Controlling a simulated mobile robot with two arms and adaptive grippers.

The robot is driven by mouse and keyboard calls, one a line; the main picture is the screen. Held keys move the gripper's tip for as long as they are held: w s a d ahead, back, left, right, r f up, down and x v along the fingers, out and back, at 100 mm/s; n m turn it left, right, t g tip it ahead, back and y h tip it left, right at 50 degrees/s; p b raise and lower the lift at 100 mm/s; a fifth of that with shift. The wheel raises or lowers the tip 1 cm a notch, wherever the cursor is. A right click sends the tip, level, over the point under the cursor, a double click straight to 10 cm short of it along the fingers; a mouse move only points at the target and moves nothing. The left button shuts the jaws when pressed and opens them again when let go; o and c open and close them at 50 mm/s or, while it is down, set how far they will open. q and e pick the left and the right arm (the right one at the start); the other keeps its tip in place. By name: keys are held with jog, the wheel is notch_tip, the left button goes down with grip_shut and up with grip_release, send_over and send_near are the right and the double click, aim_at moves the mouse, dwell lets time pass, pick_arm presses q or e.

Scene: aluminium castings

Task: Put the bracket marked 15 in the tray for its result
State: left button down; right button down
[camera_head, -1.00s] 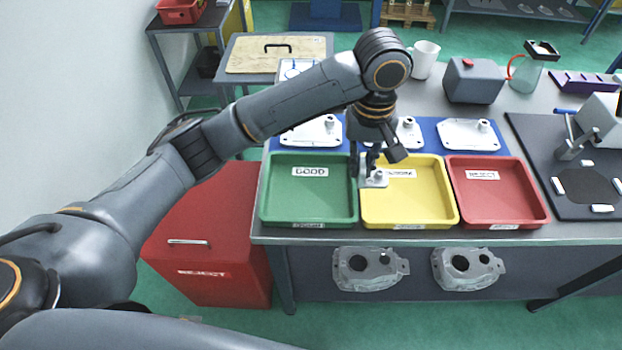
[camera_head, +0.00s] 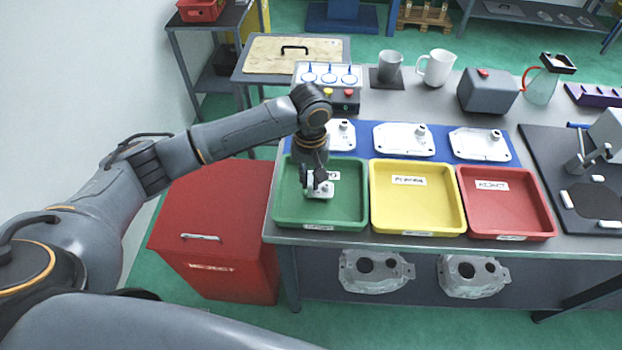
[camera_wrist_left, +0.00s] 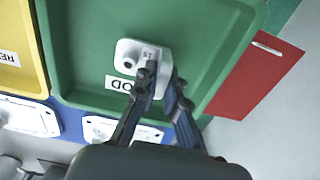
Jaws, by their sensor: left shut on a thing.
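I cannot tell whether the bracket touches the tray floor. The green tray's label is partly hidden by the gripper; the wrist view shows the letters "OD" on it. The yellow tray (camera_head: 418,218), labelled REWORK, and the red tray (camera_head: 507,219), labelled REJECT, are empty. My right gripper is not in view.
More white brackets (camera_head: 404,140) lie on the blue mat (camera_head: 446,148) behind the trays. A gauge box with buttons (camera_head: 345,98), a grey cup (camera_head: 390,66) and a white mug (camera_head: 437,67) stand further back. A red reject bin (camera_head: 215,225) stands left of the table.

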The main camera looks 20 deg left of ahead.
aim_at(311, 177)
pick_arm(q)
jog(key=shift+f, duration=0.7)
jog(key=shift+d, duration=0.1)
jog(key=c, duration=1.4)
grip_release()
jog(key=shift+f, duration=0.1)
notch_tip(311, 177, up, 12)
jog(key=shift+r+b, duration=0.15)
jog(key=shift+b, duration=0.6)
